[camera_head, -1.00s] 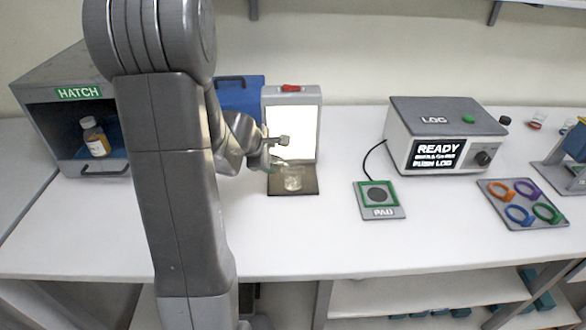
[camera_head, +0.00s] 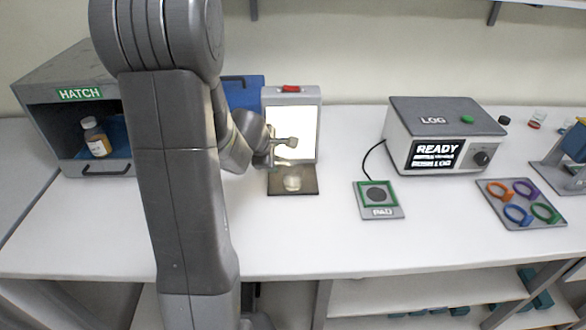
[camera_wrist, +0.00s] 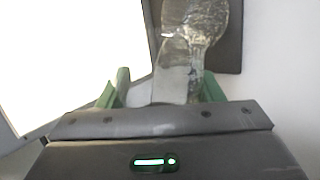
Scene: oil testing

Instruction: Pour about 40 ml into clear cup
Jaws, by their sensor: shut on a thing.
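A small clear cup (camera_head: 292,184) stands on the dark base in front of the lit white panel. My gripper (camera_head: 272,152) is just above and left of it, in front of the panel, partly hidden by my arm. In the wrist view, my green fingers (camera_wrist: 160,92) are shut on a clear vessel (camera_wrist: 175,65), which reaches up between them. Its far end overlaps a round clear shape (camera_wrist: 207,18) over the dark base; where one ends and the other begins is hard to tell. The liquid level cannot be read.
The lit panel (camera_head: 297,130) stands close behind my gripper. A hatch box (camera_head: 78,95) with an amber bottle (camera_head: 96,138) is at the left. The PAD (camera_head: 378,212), LOG box (camera_head: 445,118) and ring tray (camera_head: 500,218) are at the right. The front middle bench is clear.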

